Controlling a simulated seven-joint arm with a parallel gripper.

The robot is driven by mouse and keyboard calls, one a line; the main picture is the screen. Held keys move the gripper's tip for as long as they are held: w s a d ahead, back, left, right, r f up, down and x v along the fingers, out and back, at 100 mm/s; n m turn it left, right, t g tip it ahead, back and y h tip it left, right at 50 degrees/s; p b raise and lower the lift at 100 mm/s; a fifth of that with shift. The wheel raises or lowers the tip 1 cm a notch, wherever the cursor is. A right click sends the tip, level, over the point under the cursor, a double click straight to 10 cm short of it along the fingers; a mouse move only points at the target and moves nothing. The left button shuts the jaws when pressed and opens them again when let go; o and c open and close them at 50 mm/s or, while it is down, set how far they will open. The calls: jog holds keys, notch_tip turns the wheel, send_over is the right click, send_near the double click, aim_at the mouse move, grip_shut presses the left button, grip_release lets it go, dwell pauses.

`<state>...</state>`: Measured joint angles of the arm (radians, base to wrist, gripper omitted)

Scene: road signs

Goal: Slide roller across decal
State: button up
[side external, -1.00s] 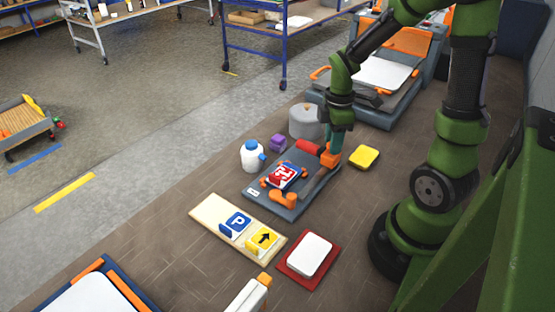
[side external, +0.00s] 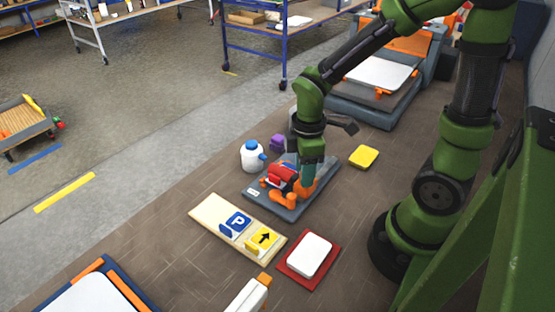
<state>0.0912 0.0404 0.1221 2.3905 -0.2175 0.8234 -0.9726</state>
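The decal (side external: 276,182), red with white marks, lies on a dark grey board (side external: 318,203) in the middle of the work surface. The arm and roller now cover most of it. The red roller (side external: 285,171) is over the decal and appears to touch it. My gripper (side external: 304,183) is low over the board, just right of the roller, and appears shut on the roller's orange handle. The fingertips are small and partly hidden, so the exact grip is unclear.
A white bottle (side external: 252,156) and a purple block (side external: 278,143) stand behind the board. A yellow pad (side external: 364,156) lies to its right. A wooden plate (side external: 207,212) with blue and yellow signs and a red tray (side external: 286,271) with a white pad lie in front.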

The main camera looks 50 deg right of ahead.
jog(key=shift+o, duration=1.3)
jog(key=shift+d, duration=0.1)
notch_tip(320, 180, up, 17)
jog(key=shift+f, duration=0.1)
